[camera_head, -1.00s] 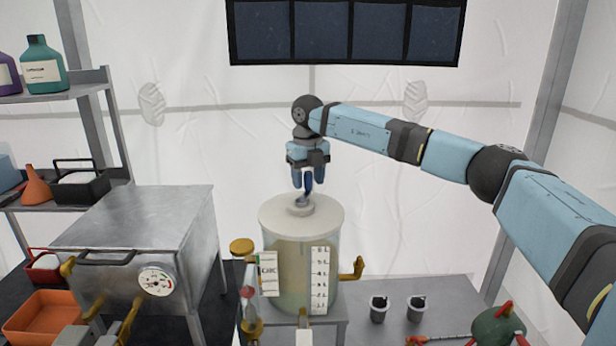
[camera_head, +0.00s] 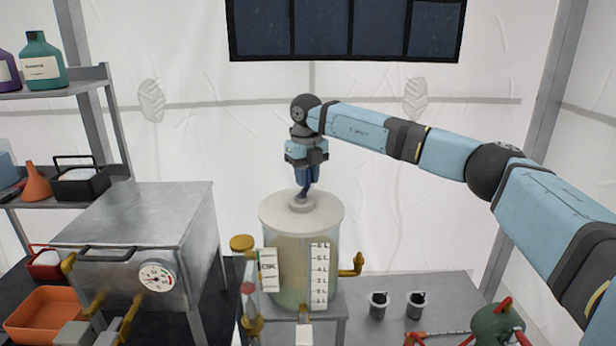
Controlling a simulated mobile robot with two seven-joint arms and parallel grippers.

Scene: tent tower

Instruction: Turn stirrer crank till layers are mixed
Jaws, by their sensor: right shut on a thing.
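A clear cylindrical vessel (camera_head: 291,285) with a pale lid (camera_head: 272,213) stands on a grey bench. A white scale of litre marks runs down its front. The liquid inside looks cloudy beige above and a little greener low down; I cannot make out a sharp line between layers. The stirrer crank (camera_head: 302,200) rises from the middle of the lid. My right gripper (camera_head: 306,190) points straight down over it and is shut on the crank's upper end, which the fingers mostly hide. My left gripper is not in view.
A metal box with a dial gauge (camera_head: 156,277) stands left of the vessel. Brass fittings (camera_head: 352,266) stick out at the vessel's sides. Two small dark-topped cups (camera_head: 378,305) and a green round object (camera_head: 497,325) sit on the bench at right. Shelves with bottles (camera_head: 43,62) are far left.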

